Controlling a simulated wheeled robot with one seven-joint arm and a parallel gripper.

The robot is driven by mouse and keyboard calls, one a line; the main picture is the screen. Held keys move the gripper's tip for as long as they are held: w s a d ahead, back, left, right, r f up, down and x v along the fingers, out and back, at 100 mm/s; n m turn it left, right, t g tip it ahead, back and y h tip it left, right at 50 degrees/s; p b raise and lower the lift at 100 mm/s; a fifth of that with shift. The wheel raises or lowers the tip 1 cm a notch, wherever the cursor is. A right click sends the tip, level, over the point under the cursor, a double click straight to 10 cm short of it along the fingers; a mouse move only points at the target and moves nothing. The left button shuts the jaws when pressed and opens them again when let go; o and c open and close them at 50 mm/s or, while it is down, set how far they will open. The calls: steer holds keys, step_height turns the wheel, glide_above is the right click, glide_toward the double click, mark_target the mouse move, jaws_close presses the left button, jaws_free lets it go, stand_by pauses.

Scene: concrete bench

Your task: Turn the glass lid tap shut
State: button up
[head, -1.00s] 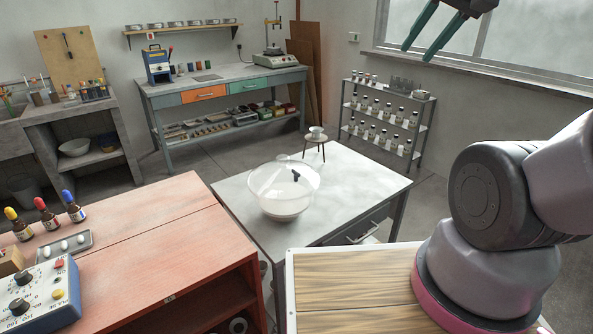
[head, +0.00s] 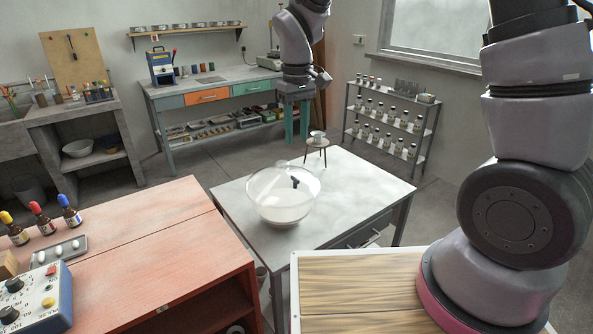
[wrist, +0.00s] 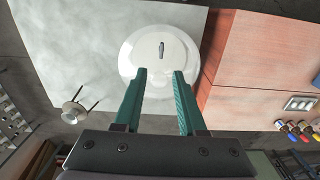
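The glass vessel with its clear domed lid (head: 262,187) stands on the grey table. A small black tap (head: 295,182) shows on the lid, right of its middle. In the wrist view the vessel is a pale round shape (wrist: 135,58), and the tap (wrist: 162,50) is a short dark bar lying nearly along the picture's vertical. My gripper (head: 296,141) hangs fingers down above and behind the vessel, apart from it. In the wrist view its teal fingers (wrist: 159,72) are open with nothing between them, and the tap appears just beyond the gap between the tips.
A small three-legged stand (head: 316,148) with a pale dish (head: 317,136) is behind the vessel, close below my gripper. The grey table (head: 365,190) is clear to the vessel's right. A red bench (head: 150,240) stands at the left, with dropper bottles and a control box.

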mark_target(295, 177)
steer(key=f, duration=1.1)
steer(key=shift+a+f, duration=0.15)
steer(key=shift+a, duration=0.05)
jaws_close()
